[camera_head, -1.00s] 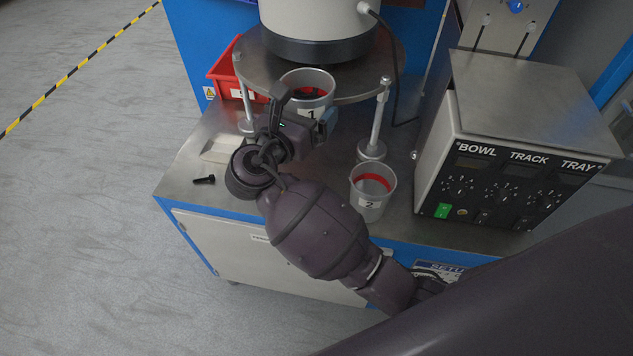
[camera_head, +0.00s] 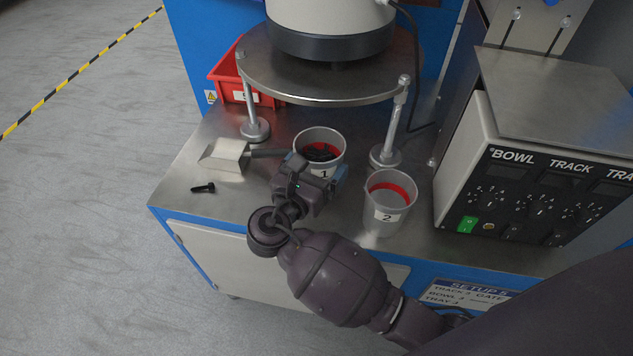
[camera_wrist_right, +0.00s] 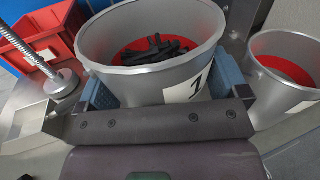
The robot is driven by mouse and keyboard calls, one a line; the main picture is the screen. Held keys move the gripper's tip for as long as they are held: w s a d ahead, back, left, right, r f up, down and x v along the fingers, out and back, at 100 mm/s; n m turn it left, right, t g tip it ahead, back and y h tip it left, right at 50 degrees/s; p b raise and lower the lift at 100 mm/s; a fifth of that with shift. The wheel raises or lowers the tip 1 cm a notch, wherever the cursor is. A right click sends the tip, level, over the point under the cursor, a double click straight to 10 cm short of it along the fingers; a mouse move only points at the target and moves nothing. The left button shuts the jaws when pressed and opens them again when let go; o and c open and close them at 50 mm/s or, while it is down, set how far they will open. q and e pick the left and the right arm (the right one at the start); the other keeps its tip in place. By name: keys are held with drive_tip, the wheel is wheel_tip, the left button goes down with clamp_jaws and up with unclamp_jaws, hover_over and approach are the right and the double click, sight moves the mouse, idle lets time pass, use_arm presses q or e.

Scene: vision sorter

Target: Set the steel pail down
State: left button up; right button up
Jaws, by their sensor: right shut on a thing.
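The steel pail (camera_head: 320,137) is a grey metal pail labelled 1, with a red band inside and dark bolt-like parts in it. My right gripper (camera_head: 318,172) is shut on it, with blue finger pads on both sides of its wall. In the right wrist view the pail (camera_wrist_right: 150,84) is upright between the pads (camera_wrist_right: 166,90). Its bottom is hidden by the gripper, so I cannot tell whether it touches the steel bench top (camera_head: 230,195). My left gripper is not in view.
A second pail (camera_head: 376,212), labelled 2, stands just right. A metal scoop (camera_head: 224,160) and a black bolt (camera_head: 203,188) lie left. A raised round plate (camera_head: 300,88) on posts is behind, a red bin (camera_head: 229,78) behind left, a control box (camera_head: 520,150) right.

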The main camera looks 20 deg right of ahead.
wheel_tip(320, 180, down, 5)
drive_tip(key=shift+r+b, duration=0.1)
drive_tip(key=shift+b, duration=0.8)
drive_tip(key=shift+f, duration=0.25)
drive_tip(key=shift+r, duration=0.15)
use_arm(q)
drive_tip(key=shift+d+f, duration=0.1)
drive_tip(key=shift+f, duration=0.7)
